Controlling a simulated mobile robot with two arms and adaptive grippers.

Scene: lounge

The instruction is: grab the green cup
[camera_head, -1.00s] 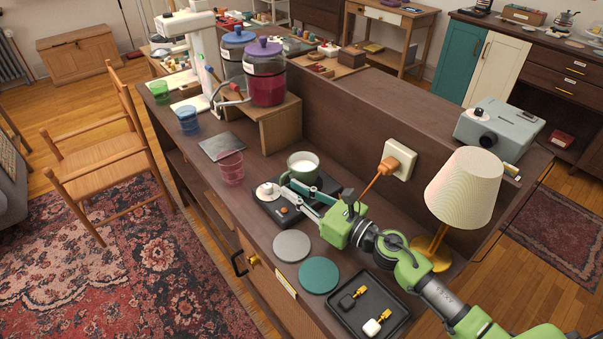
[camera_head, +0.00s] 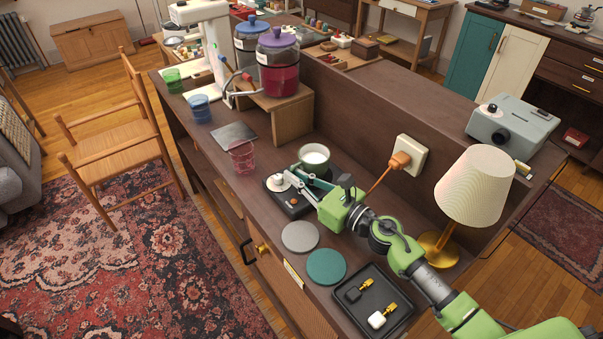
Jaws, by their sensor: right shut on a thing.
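The green cup (camera_head: 315,159), a mug with white liquid in it, stands upright by the black device (camera_head: 292,205) on the dark wooden counter. My right gripper (camera_head: 306,178) reaches in from the right, low at the near side of the cup, and is shut on it. Its fingers hide the lower part of the cup, and I cannot tell whether the cup touches the surface below. A second, clear green tumbler (camera_head: 172,81) stands at the counter's far left end. My left gripper is not in view.
A pink glass (camera_head: 242,158) and a blue glass (camera_head: 200,109) stand to the left. Two coasters, grey (camera_head: 300,237) and teal (camera_head: 326,267), lie in front, beside a black tray (camera_head: 393,325). A lamp (camera_head: 472,187) stands near my right arm. A raised back panel borders the counter.

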